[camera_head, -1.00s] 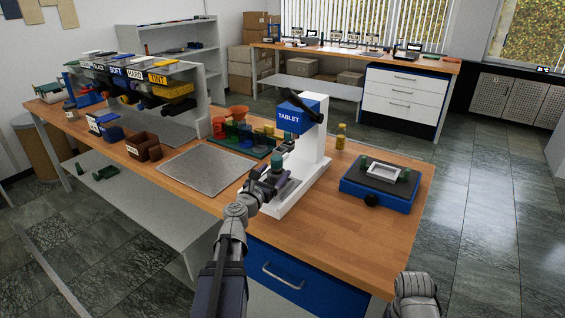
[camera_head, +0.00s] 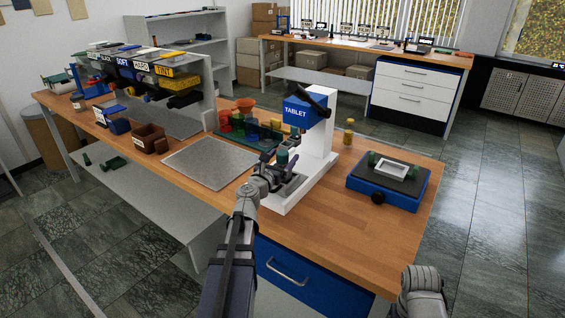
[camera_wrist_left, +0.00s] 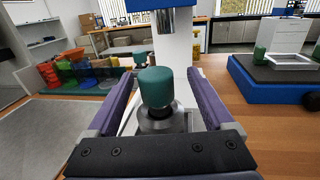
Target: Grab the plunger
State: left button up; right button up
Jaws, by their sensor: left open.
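The plunger (camera_wrist_left: 155,88) has a dark teal, rounded cap and stands upright on a grey metal ring at the tablet press. It also shows small in the head view (camera_head: 282,157), under the blue head of the white tablet press (camera_head: 317,140). My left gripper (camera_head: 281,175) is at the press base. In the left wrist view its purple fingers (camera_wrist_left: 157,85) are spread apart, one on each side of the plunger, with gaps between them and it. My right arm's end shows at the bottom right of the head view, but its fingers are not visible.
A blue device with a black top (camera_head: 388,185) stands right of the press. A grey metal plate (camera_head: 211,161) lies left of it. Coloured cups (camera_head: 240,128) stand in a rack behind, and a small yellow bottle (camera_head: 349,131) stands behind right. The front right of the table is clear.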

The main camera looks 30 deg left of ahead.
pick_arm(q)
jog(key=w, duration=0.2)
jog(key=w+a, duration=0.1)
jog(key=w, duration=0.1)
jog(key=shift+r, duration=0.1)
grip_shut()
dwell(0.5)
